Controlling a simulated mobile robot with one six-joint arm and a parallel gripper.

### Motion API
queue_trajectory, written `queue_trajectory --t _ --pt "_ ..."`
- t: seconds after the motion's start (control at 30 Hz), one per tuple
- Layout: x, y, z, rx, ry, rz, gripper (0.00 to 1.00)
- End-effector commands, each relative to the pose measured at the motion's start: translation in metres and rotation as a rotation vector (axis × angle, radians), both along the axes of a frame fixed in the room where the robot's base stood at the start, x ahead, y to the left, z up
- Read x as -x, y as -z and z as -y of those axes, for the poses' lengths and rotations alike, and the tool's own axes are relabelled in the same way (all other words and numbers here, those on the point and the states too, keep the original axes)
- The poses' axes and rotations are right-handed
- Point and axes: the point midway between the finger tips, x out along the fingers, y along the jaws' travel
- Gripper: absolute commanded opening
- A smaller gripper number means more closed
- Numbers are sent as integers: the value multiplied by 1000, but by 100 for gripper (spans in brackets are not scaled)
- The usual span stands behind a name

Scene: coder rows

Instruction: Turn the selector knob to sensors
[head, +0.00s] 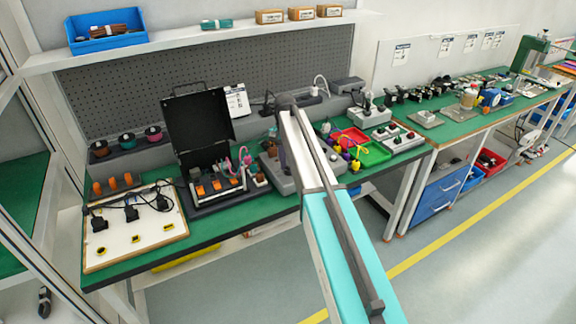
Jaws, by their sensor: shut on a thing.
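A grey control box (284,184) sits on the green bench near the middle of the picture, partly behind my arm. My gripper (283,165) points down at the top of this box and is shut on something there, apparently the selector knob. The knob itself is hidden by my gripper and arm. Its pointer and the label for sensors cannot be read in this view.
An open black case (200,128) with orange parts stands left of the box. A white board (125,255) with black plugs lies farther left. A red tray (353,136) and a green tray (378,155) are to the right.

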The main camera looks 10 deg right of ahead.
Motion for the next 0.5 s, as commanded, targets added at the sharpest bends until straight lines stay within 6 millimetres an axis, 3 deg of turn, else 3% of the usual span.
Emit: queue_trajectory --t 0.23,0.27,0.3,0.37,0.5 --pt "-4 -3 1 2 1 11 3" --pt "-4 -3 1 2 1 11 30" --pt "-3 -3 1 2 1 11 37" --pt "-3 -2 1 2 1 8 44" --pt "-2 -1 1 2 0 6 44"
